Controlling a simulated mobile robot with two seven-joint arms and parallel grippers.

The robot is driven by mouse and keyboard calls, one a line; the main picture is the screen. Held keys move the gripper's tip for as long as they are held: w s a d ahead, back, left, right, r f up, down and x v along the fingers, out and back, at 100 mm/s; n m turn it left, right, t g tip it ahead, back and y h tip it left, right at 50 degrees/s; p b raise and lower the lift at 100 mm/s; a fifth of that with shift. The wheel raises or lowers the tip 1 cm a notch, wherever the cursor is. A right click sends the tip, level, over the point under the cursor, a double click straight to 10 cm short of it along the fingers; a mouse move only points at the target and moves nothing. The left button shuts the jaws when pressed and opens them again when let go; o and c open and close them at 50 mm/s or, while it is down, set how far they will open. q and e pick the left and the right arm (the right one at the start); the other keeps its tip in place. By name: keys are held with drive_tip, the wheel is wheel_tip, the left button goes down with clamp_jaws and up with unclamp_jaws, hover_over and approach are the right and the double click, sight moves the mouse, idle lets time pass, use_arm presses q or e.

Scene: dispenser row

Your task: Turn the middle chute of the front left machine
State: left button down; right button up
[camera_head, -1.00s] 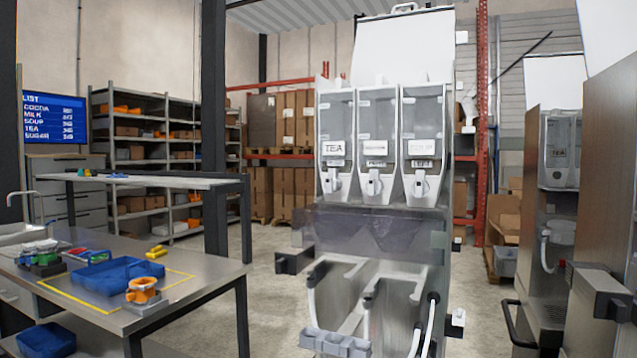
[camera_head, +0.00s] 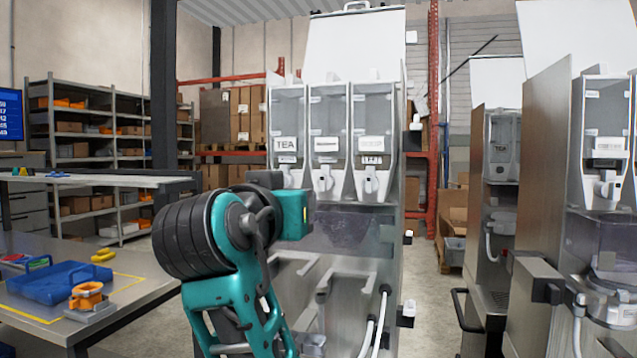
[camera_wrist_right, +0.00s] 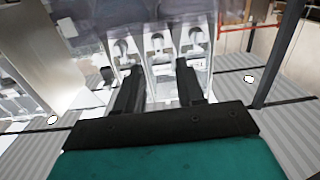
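The front left machine (camera_head: 345,235) stands in the middle of the head view, with three clear canisters side by side. The left one is labelled TEA; the other labels are too small to read. Its middle chute (camera_head: 323,181) is a white spout below the middle canister. A teal arm of mine rises in front of the machine's left side, its fingers not visible in the head view. In the right wrist view, which looks upside down, my right gripper (camera_wrist_right: 158,78) is open and empty. Its two black fingers point towards the middle chute (camera_wrist_right: 158,42), apparently short of it. My left gripper is not in view.
A table (camera_head: 130,292) at left holds a blue tray (camera_head: 48,284) and an orange part (camera_head: 87,297). More dispensing machines (camera_head: 597,180) stand at right. Shelves and boxes stand behind.

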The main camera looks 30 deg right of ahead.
sight(322, 182)
drive_tip(key=shift+m+h, duration=0.3)
drive_tip(key=x, duration=0.4)
drive_tip(key=r+p+x, duration=0.1)
drive_tip(key=x, duration=0.3)
drive_tip(key=p+x, duration=0.1)
drive_tip(key=x, duration=0.3)
drive_tip(key=shift+d+r, duration=0.35)
drive_tip(key=shift+c, duration=0.4)
clamp_jaws()
